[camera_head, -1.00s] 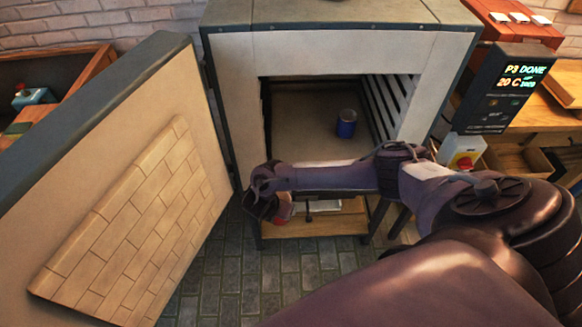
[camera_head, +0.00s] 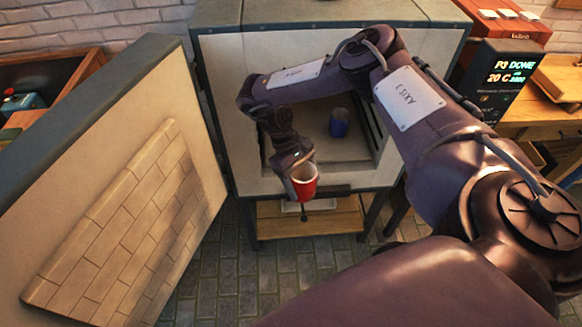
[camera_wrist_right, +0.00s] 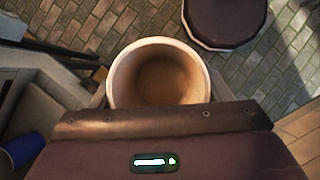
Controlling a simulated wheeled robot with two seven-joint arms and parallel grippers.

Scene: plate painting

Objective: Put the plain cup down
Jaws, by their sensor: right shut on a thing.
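My right gripper (camera_head: 297,170) is shut on a red cup (camera_head: 304,188) with a pale rim and no visible pattern. It holds the cup roughly upright in front of the kiln opening, near the front edge of the kiln floor (camera_head: 315,146). In the right wrist view the cup (camera_wrist_right: 158,80) shows from above, empty and pale brown inside. A blue cup (camera_head: 339,123) stands inside the kiln on the right; part of it shows at the lower left of the wrist view (camera_wrist_right: 22,150). My left gripper is not in view.
The kiln door (camera_head: 95,200) stands wide open on the left. The kiln's side walls and top edge frame the opening. A wooden lower shelf (camera_head: 320,222) sits beneath. A control panel (camera_head: 505,80) is at the right. A dark round-topped object (camera_wrist_right: 225,18) shows in the wrist view.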

